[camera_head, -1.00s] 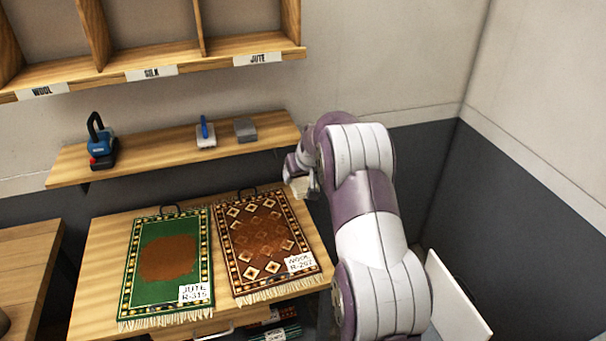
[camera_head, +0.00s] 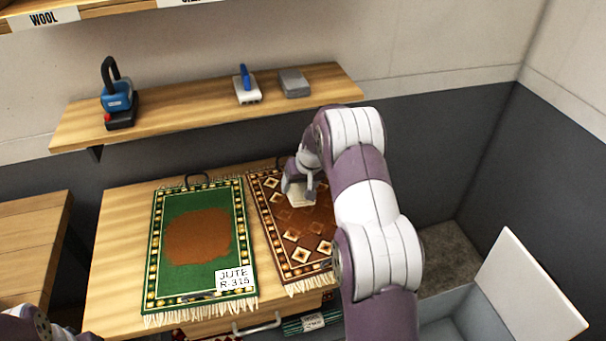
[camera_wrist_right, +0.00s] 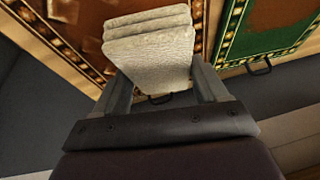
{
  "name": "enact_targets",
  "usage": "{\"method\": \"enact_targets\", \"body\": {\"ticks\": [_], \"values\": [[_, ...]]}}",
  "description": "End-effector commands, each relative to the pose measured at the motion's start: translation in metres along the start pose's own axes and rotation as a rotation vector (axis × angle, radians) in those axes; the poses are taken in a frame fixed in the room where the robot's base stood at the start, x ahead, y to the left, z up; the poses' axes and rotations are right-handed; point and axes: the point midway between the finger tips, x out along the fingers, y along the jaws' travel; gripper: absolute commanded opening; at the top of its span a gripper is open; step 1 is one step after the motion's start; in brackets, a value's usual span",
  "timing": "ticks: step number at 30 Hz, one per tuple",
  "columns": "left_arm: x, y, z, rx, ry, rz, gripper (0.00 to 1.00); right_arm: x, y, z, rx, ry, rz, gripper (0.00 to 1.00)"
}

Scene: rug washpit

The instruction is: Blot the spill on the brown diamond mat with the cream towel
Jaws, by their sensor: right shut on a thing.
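The brown diamond mat (camera_head: 300,253) lies on the wooden table, partly hidden by my right arm. A darker patch (camera_head: 291,217) shows on its middle, partly covered. My right gripper (camera_head: 304,196) is over the far half of the mat. It is shut on the folded cream towel (camera_wrist_right: 150,45), which also shows as a pale block in the head view (camera_head: 299,201). The towel is at or just above the mat; I cannot tell whether it touches. In the head view a bit of my left arm shows at the bottom left, its gripper out of view.
A green mat (camera_head: 168,280) with a brown stain lies left of the brown mat. A shelf (camera_head: 190,108) behind holds a blue tool (camera_head: 118,97), a brush (camera_head: 246,88) and a grey block (camera_head: 293,83). A grey basin with a white panel (camera_head: 530,290) is at right.

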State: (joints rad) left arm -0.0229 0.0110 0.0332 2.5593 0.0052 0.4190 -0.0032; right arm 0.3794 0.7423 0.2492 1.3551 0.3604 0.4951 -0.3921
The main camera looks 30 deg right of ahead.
Motion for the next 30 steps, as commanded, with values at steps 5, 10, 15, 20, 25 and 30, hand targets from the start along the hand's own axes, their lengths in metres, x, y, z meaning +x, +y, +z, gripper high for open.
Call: {"method": "enact_targets", "body": {"ticks": [5,10,15,20,25,30], "values": [[0.003,0.0,0.001,0.0,-0.001,0.0,0.38,0.004,0.0,0.003,0.007,-0.035,-0.018,0.48],[0.017,0.0,0.003,0.0,-0.001,0.0,0.38,0.022,0.003,0.009,0.008,-0.036,-0.018,0.48],[0.036,0.0,0.005,0.0,-0.001,0.0,0.38,0.049,0.007,0.019,0.008,-0.035,-0.017,0.48],[0.05,0.0,0.006,0.0,-0.001,0.0,0.38,0.069,0.01,0.026,0.007,-0.035,-0.017,0.48],[0.052,0.0,0.007,0.0,-0.001,0.0,0.38,0.073,0.01,0.027,0.007,-0.033,-0.017,0.48],[0.051,0.0,0.006,0.0,-0.001,0.0,0.38,0.072,0.01,0.027,0.007,-0.033,-0.017,0.48]]}}
